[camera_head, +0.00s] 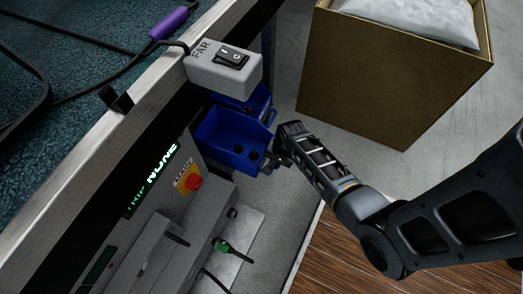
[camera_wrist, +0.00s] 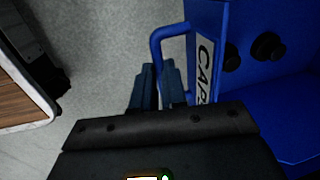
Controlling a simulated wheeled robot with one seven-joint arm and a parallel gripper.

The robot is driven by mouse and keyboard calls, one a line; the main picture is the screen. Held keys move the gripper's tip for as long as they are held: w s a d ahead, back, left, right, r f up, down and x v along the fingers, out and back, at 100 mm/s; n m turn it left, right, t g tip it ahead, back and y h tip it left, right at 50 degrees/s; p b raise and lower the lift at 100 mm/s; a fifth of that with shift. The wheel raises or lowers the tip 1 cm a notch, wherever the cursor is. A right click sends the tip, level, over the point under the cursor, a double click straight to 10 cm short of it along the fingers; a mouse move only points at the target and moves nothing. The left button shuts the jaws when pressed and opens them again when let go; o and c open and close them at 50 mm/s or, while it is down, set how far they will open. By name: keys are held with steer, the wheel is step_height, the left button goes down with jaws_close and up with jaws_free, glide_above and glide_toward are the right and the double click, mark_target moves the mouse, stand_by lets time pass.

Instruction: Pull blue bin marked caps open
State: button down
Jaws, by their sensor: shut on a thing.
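The blue bin marked caps (camera_head: 215,130) stands pulled out from under the table edge in the head view, with a few dark round caps inside. In the wrist view its blue wall (camera_wrist: 208,20) is at the right, with a white label (camera_wrist: 204,65) whose visible letters read "CAP". A blue loop handle (camera_wrist: 156,48) stands out from its front. My gripper (camera_head: 279,150) is at the bin's front, and in the wrist view its fingers (camera_wrist: 157,85) are closed around the handle. The lower part of the handle is hidden by the gripper.
Another blue bin (camera_head: 258,102) sits just behind. A grey switch box marked FAR (camera_head: 222,70) is fixed above at the table edge. A grey machine with a red stop button (camera_head: 194,182) is nearby. A large cardboard box (camera_head: 390,75) stands on the floor at the upper right.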

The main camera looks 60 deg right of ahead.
steer(key=s, duration=0.3)
steer(key=shift+p, duration=0.4)
steer(key=c, duration=1.2)
jaws_free()
steer(key=shift+o, duration=0.2)
steer(key=shift+r, duration=0.1)
step_height(320, 180, up, 8)
steer(key=s+p, duration=0.1)
steer(key=p, duration=0.2)
steer(key=shift+s+f+p, duration=0.2)
steer(key=shift+f+p, duration=0.05)
steer(key=shift+p, duration=0.15)
